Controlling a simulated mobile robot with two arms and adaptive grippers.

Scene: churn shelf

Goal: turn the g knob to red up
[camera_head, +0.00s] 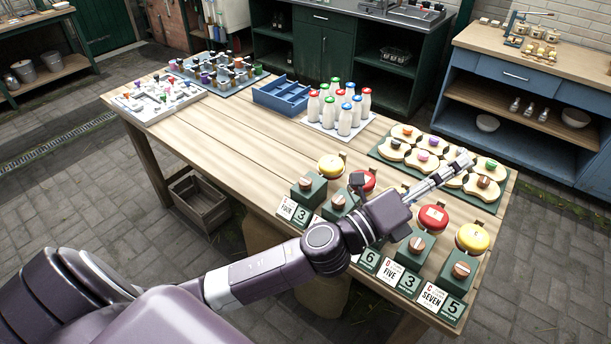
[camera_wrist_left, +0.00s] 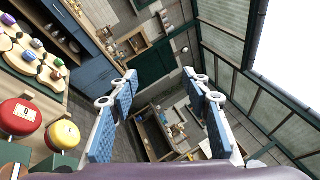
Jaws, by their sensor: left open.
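Several cream double-lobed boards with small coloured round knobs (camera_head: 422,155) lie on a dark green tray (camera_head: 378,154) at the table's right end. Several green boxes with round wooden knobs (camera_head: 460,269) stand along the front edge. I cannot read which knob is g, and no red-up mark can be made out. My left gripper (camera_head: 466,160) is over the tray, above its right-hand boards. In the left wrist view its two blue-padded fingers (camera_wrist_left: 160,95) are wide apart with nothing between them. My left arm hides some of the middle boxes. My right gripper is not in view.
Red and yellow domes (camera_head: 472,237) stand behind the boxes; number cards lie in front. Milk bottles (camera_head: 345,118) stand on a white tray, with a blue divided crate (camera_head: 281,96) beside them. The wooden table's middle (camera_head: 215,135) is clear. A blue cabinet (camera_head: 520,80) stands behind.

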